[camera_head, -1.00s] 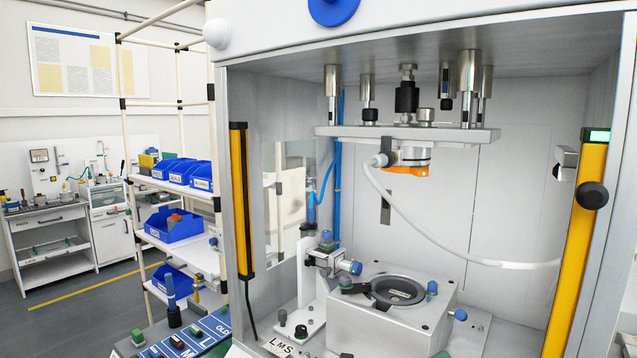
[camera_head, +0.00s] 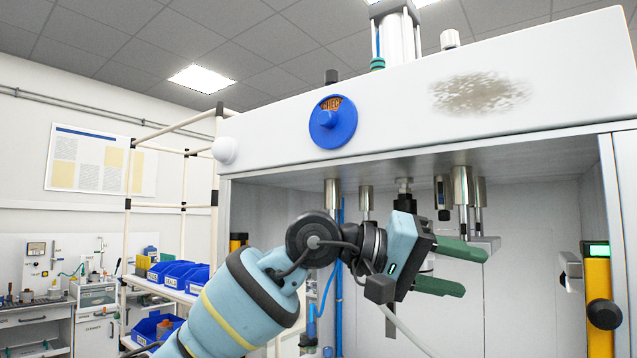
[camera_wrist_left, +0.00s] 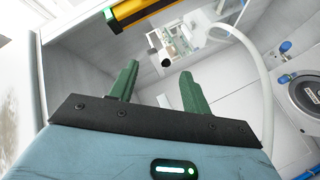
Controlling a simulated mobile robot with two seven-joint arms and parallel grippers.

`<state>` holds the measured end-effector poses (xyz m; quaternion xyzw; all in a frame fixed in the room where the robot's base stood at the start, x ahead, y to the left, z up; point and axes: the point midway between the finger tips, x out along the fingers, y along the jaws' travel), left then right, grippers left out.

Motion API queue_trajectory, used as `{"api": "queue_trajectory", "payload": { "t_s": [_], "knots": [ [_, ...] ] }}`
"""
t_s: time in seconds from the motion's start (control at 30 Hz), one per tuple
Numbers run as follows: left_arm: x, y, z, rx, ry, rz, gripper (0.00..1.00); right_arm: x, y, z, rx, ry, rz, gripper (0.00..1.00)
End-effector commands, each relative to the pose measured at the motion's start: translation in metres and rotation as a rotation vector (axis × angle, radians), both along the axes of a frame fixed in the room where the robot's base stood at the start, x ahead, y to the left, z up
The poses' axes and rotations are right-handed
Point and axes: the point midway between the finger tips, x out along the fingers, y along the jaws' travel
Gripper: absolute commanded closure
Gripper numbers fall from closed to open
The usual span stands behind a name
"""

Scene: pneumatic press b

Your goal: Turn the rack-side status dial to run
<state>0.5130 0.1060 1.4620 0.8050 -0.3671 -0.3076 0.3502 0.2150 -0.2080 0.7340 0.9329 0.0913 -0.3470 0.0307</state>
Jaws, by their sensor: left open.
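The status dial (camera_head: 332,122) is a round blue disc with a raised knob, on the white top panel of the press, at upper centre-left in the head view. An orange window at its top shows lettering that looks like "CHECK". My left gripper (camera_head: 462,268) is open and empty, its green fingers pointing right, in front of the press opening, below and to the right of the dial. Its open green fingers also show in the left wrist view (camera_wrist_left: 158,88). The dial does not show in the wrist view. My right gripper is not in view.
The white top panel (camera_head: 570,75) has a dark speckled smudge and a white round knob (camera_head: 225,150) at its left corner. Rods hang inside the press. A yellow light bar (camera_head: 598,295) stands at right. A shelf rack with blue bins (camera_head: 180,272) stands at left.

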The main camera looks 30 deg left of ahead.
Motion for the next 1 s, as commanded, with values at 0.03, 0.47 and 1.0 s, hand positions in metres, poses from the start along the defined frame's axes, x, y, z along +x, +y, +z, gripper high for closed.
{"api": "queue_trajectory", "payload": {
  "t_s": [0.03, 0.47, 1.0],
  "knots": [
    [-0.003, 0.015, 0.026, 0.089, -0.113, 0.048, 0.52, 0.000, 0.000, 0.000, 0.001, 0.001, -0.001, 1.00],
    [-0.071, 0.157, 0.200, 0.789, -0.726, 0.502, 0.52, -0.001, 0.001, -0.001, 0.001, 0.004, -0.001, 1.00],
    [-0.103, 0.198, 0.240, 0.955, -0.803, 0.640, 0.52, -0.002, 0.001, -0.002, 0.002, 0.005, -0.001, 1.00]
  ]
}}
